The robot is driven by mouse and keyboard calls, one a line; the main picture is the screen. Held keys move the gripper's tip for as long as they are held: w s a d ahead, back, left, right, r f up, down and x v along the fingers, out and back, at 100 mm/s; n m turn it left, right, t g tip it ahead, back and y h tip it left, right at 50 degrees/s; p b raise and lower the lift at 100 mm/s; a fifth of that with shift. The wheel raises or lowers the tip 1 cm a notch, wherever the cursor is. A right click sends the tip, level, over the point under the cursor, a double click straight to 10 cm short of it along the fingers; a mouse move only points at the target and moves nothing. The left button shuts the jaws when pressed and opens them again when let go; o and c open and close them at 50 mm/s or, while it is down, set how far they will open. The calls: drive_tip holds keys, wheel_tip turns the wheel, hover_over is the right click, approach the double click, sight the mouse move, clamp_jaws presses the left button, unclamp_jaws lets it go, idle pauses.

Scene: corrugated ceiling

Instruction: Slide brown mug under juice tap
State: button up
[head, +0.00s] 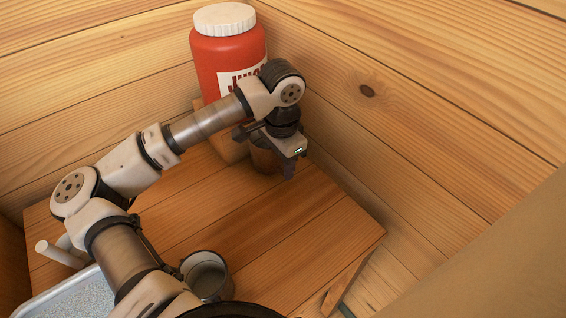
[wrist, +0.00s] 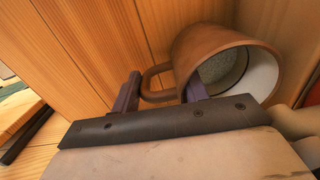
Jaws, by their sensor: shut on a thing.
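The brown mug (wrist: 210,45) shows in the wrist view with its pale inside and its handle between my gripper's two fingers (wrist: 160,95). My gripper is shut on it at the handle side. In the head view the mug (head: 263,157) is partly hidden by my gripper (head: 287,168), at the back of the wooden table near the juice stand. The red juice container (head: 222,62) with a white lid stands on a wooden stand (head: 228,147) in the corner.
A second, greyish mug (head: 207,277) stands at the table's front, close to my arm. A metal tray or basin (head: 70,293) lies at the lower left. Wooden walls close in the back and right side. The table (head: 300,225) is clear in its middle and right front.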

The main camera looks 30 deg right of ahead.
drive_tip(key=o, duration=1.4)
drive_tip(key=shift+r, duration=0.1)
drive_tip(key=shift+r+p, duration=1.15)
drive_tip(key=shift+r, duration=2.25)
drive_tip(key=shift+s, duration=0.1)
